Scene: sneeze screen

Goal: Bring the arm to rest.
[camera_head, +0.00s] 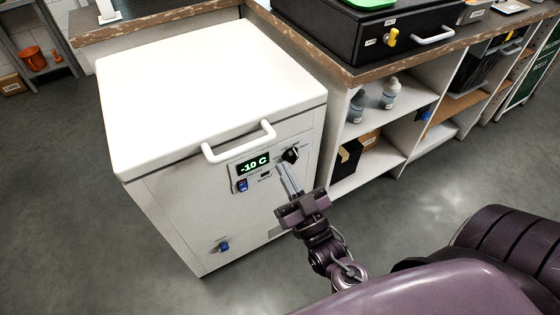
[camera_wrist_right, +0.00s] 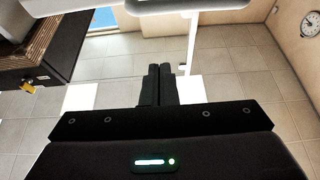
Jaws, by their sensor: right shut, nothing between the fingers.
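My right gripper (camera_head: 289,180) is in front of the white chest freezer (camera_head: 215,75), just below the black knob on its control panel. Its fingers are shut with nothing between them. I cannot tell from this angle whether the fingertips touch the panel. In the right wrist view the shut fingers (camera_wrist_right: 160,85) point away over a tiled floor. The freezer lid is closed and its display (camera_head: 253,164) reads -10 C. The black knob (camera_head: 291,155) sits right of the display. My left gripper does not show.
A wooden-topped counter (camera_head: 340,70) with open shelves stands right of the freezer. It bears a black case (camera_head: 375,35) with a yellow latch. Bottles (camera_head: 390,92) stand on a shelf below. An orange bucket (camera_head: 33,58) is at the far left. Grey floor (camera_head: 440,200) is clear in front.

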